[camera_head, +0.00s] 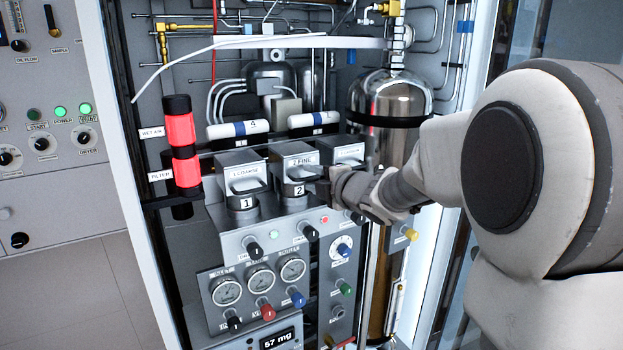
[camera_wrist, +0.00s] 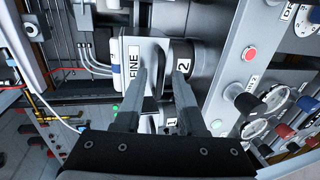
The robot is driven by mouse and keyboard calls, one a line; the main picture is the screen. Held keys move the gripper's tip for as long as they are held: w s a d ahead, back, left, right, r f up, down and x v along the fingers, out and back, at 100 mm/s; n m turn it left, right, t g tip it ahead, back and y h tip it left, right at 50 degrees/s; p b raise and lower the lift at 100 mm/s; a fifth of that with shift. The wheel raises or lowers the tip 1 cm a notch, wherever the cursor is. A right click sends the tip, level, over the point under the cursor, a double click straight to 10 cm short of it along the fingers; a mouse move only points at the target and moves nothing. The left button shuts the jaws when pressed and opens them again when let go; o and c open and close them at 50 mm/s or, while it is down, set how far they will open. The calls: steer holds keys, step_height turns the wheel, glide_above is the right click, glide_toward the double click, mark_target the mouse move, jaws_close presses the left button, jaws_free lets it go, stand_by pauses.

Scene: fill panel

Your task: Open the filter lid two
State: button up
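Filter lid two is the grey angled cover labelled "2 FINE" (camera_head: 298,158), the middle of three matching covers. It appears down, with a dark round canister marked "2" (camera_head: 294,189) below it. My gripper (camera_head: 318,179) reaches in from the right at the front of this cover. In the wrist view the "FINE" cover (camera_wrist: 150,50) is beside the left finger and the canister "2" (camera_wrist: 182,57) is behind the right finger. My gripper (camera_wrist: 160,76) has its fingers apart, with a visible gap. Whether a finger touches the lid's handle cannot be told.
Cover one (camera_head: 240,175) stands close on the left and the third cover (camera_head: 345,152) on the right, partly behind my gripper. White cylinders (camera_head: 238,129) lie above. Below are knobs and gauges (camera_head: 261,280). A shiny tank (camera_head: 392,100) stands behind right.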

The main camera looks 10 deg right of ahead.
jaws_close()
stand_by(1.4)
